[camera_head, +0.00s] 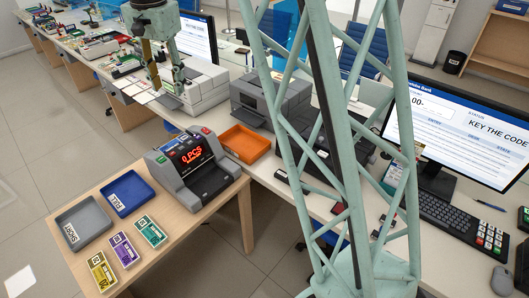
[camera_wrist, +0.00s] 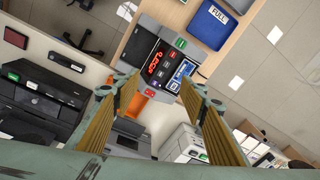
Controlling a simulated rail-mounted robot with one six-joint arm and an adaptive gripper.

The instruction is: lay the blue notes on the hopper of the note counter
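The note counter (camera_head: 191,168) stands on the wooden table with its red display lit, reading "0 PCS". A small blue bundle, which looks like the blue notes (camera_head: 171,143), lies on top of the counter behind the display. In the wrist view the blue notes (camera_wrist: 182,74) show beside the display of the counter (camera_wrist: 143,48), close to the right finger in the picture. My gripper (camera_head: 167,84) is raised beyond the counter in the head view, fingers apart and nothing between them. The wrist view also shows my gripper (camera_wrist: 158,84) with both fingers spread wide.
Green notes (camera_head: 150,232), purple notes (camera_head: 125,249) and yellow notes (camera_head: 102,271) lie on the wooden table, near a blue tray (camera_head: 128,193) and a grey tray (camera_head: 82,222). An orange tray (camera_head: 245,144) and a printer (camera_head: 262,101) stand on the white desk.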

